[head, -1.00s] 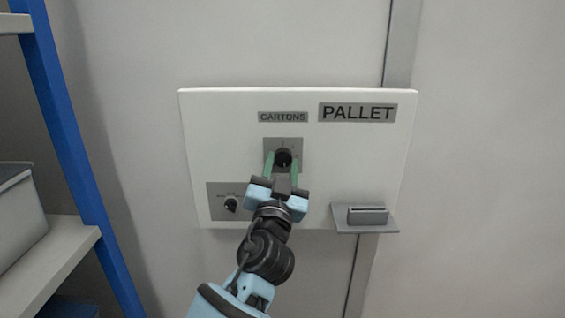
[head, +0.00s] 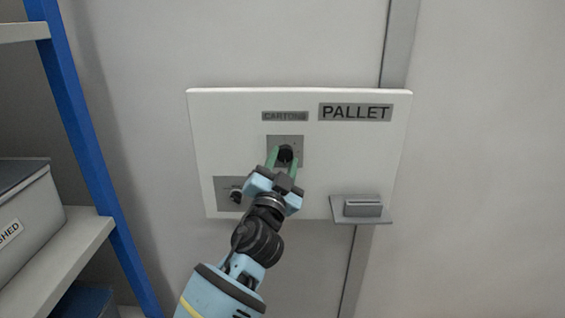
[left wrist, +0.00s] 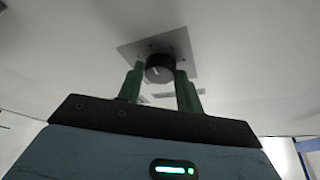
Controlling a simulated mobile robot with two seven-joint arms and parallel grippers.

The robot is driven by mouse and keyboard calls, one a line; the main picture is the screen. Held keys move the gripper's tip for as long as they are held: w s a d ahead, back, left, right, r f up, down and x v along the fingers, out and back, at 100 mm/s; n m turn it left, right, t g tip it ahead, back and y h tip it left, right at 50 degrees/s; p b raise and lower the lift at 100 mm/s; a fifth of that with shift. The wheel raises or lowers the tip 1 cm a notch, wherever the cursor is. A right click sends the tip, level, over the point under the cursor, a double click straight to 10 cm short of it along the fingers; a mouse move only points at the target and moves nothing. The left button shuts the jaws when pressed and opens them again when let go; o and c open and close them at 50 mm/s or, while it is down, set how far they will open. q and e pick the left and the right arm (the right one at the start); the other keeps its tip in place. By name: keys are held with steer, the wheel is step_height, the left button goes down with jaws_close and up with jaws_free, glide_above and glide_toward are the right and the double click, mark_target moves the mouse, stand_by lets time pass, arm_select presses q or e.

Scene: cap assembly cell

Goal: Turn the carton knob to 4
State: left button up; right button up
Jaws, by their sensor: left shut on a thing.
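The carton knob (head: 285,153) is a round black knob on a grey plate (head: 297,142) under the CARTONS label (head: 285,116) on a white panel. My right gripper is not in view.
A second, smaller knob (head: 236,196) is at the panel's lower left, partly behind my gripper. A PALLET sign (head: 355,112) is at the upper right, above a small grey ledge (head: 362,215). A blue-posted shelf (head: 84,140) stands at the left.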

arm_select(q)
steer(key=o, duration=1)
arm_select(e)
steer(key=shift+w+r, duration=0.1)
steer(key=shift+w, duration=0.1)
arm_select(q)
steer(key=shift+s+a+f, duration=0.15)
steer(key=shift+s+f, duration=0.1)
steer(key=shift+s, duration=0.3)
steer(key=shift+v, duration=3.3)
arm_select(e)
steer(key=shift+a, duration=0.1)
